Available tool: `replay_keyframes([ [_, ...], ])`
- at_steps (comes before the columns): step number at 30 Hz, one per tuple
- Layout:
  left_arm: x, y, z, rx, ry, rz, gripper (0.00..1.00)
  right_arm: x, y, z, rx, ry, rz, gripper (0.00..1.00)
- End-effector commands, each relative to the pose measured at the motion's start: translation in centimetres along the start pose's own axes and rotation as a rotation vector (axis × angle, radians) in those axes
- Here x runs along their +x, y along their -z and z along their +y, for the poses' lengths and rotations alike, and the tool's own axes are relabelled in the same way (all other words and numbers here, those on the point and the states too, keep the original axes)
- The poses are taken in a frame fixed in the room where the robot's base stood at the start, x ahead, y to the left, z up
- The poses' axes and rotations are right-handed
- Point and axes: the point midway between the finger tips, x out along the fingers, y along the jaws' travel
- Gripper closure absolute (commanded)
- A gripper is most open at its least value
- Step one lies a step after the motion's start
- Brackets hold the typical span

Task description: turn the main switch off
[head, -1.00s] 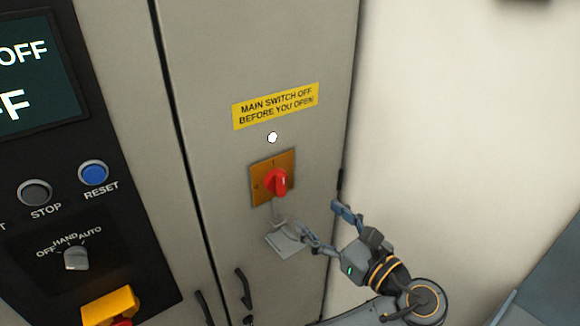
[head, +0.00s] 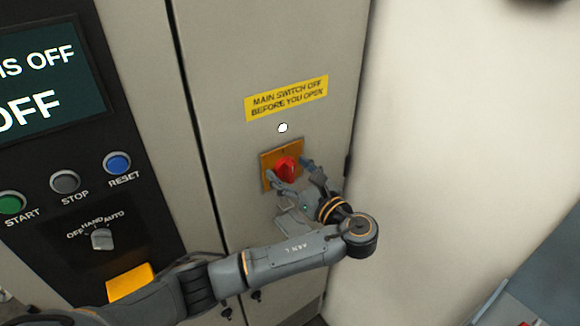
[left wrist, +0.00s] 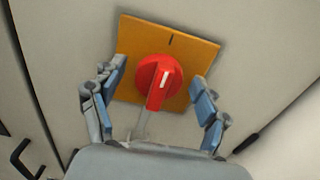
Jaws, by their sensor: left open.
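The main switch is a red rotary knob (head: 286,170) on an orange-yellow plate (head: 266,158), mounted on the grey cabinet door below a yellow label (head: 287,98). In the left wrist view the red knob (left wrist: 158,84) bears a white line, which is tilted a little from the black mark on the plate (left wrist: 205,50). My left gripper (head: 289,172) is open, with one finger on each side of the knob. In the left wrist view the fingers of the left gripper (left wrist: 160,88) stand apart from the knob. My right gripper is not in view.
A black panel on the left carries a screen (head: 40,85), a green START button (head: 12,203), a STOP button (head: 65,182), a blue RESET button (head: 117,163) and a selector (head: 102,238). A white wall (head: 450,130) is on the right.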

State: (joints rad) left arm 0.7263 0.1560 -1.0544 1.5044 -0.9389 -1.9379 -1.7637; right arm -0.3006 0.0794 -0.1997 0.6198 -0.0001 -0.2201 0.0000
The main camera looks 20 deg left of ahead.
Motion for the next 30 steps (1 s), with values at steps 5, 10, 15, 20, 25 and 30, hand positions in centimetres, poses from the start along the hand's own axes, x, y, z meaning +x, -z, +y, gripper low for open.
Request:
replay_keyframes([
  [5, 0.1, 0.04, 0.0, 0.0, 0.0, 0.0, 0.25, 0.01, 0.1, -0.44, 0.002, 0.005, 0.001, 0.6],
  [10, 0.08, 0.04, 0.0, 0.0, 0.0, 0.0, 0.46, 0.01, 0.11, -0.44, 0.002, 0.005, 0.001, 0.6],
  [15, 0.07, 0.03, 0.0, 0.0, 0.0, 0.0, 0.77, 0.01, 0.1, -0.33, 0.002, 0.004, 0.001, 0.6],
  [20, 0.05, 0.03, 0.0, -0.005, 0.0, 0.0, 0.77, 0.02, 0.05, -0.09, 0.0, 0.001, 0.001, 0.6],
  [25, 0.04, 0.09, 0.02, -0.039, -0.001, 0.002, 0.77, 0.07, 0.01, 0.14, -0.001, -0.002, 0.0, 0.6],
  [30, 0.01, 0.11, 0.06, -0.127, -0.001, 0.002, 0.77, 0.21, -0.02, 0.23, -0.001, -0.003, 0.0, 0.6],
])
